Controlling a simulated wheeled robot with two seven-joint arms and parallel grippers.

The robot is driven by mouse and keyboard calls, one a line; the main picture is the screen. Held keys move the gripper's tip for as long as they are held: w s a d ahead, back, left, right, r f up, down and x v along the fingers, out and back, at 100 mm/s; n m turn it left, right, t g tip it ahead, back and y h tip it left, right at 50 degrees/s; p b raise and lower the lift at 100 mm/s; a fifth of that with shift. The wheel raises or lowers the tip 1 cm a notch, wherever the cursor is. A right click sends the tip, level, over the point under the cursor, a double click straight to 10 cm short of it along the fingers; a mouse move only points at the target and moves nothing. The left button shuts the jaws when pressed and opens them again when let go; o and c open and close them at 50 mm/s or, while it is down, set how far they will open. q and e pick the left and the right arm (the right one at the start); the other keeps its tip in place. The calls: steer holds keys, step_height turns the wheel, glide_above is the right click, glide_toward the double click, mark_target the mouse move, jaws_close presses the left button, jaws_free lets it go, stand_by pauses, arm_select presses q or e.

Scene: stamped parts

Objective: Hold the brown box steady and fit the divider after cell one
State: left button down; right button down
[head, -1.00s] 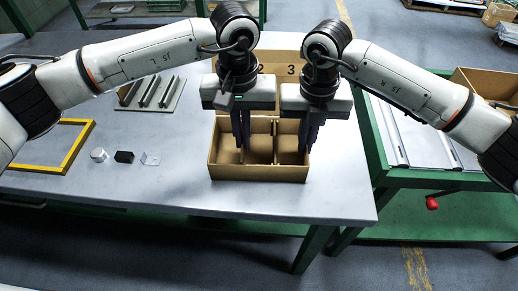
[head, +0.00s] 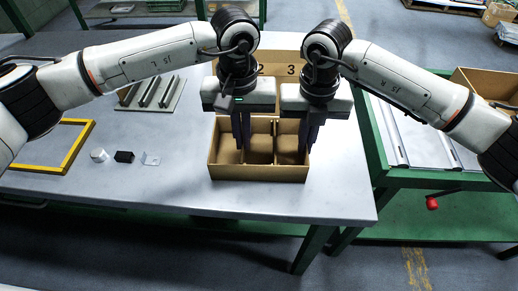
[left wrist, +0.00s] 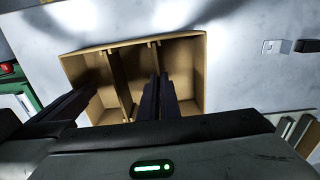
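The brown box (head: 259,172) stands open on the table, with upright dividers inside. One divider (head: 274,142) stands right of the middle in the head view; it also shows in the left wrist view (left wrist: 122,82). My left gripper (head: 241,146) reaches down into the box's left part. Its fingers are close together around the top of another divider (left wrist: 154,58). Whether that divider is fully seated is hidden by the fingers. My right gripper (head: 309,148) is at the box's right wall, its fingers either side of it; it also shows in the left wrist view (left wrist: 78,104).
A rack with upright strips (head: 150,94) lies at the back left. The table front (head: 190,197) is clear.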

arm_select(q)
steer(key=c, duration=1.9)
jaws_free()
step_height(320, 180, up, 12)
arm_select(e)
steer(key=c, duration=1.9)
jaws_free()
step_height(320, 180, up, 12)
steer(key=shift+r, duration=0.1)
